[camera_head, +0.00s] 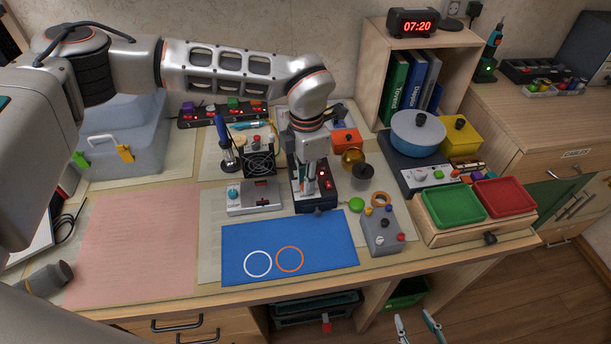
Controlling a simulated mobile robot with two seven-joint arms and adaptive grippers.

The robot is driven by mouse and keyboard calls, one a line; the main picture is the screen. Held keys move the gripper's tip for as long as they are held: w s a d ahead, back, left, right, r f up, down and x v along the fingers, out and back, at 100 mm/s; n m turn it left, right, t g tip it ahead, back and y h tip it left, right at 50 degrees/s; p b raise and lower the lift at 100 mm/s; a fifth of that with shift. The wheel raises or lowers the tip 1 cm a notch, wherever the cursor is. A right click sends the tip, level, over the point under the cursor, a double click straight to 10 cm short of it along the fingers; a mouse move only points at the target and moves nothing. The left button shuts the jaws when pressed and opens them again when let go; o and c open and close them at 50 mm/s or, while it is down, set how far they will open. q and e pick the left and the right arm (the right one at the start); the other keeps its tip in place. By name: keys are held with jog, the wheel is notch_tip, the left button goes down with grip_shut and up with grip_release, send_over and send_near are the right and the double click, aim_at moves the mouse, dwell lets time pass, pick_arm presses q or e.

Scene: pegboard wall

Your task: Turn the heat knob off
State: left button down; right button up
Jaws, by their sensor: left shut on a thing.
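My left gripper (314,200) points down over a small black box (327,181) with red lights in the middle of the table. It is shut on a small part at the box, mostly hidden by its fingers; it may be a knob, but I cannot read any label. A dark round knob (318,212) shows at the front of the box. A hot plate (418,178) with a blue-lidded pan (418,132) stands to the right, with small controls on its front. My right gripper (418,328) is at the bottom edge, its fingers apart and empty, away from the table.
A grey box with coloured knobs (381,232) stands right of the blue mat (240,234). A grey unit with a teal knob (254,196) and a black fan (260,164) lie close left of the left gripper. Green (453,207) and red trays (504,197) are at right. The pink sheet (140,240) is clear.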

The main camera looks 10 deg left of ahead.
pick_arm(q)
jog(key=n+p, duration=0.1)
jog(key=n, duration=0.2)
jog(key=shift+r+n, duration=0.1)
jog(key=shift+n, duration=0.3)
jog(key=n+p, duration=0.1)
jog(key=n, duration=0.5)
jog(key=shift+n, duration=0.3)
jog(key=shift+w+n, duration=0.1)
jog(key=shift+n, duration=0.7)
pick_arm(e)
jog(key=shift+w+r, duration=0.15)
jog(key=shift+r, duration=0.6)
jog(key=shift+w+r, duration=0.15)
jog(key=shift+r, duration=0.6)
pick_arm(q)
jog(key=c, duration=1.9)
grip_release()
pick_arm(e)
jog(key=shift+w+r, duration=0.1)
jog(key=shift+r, duration=0.05)
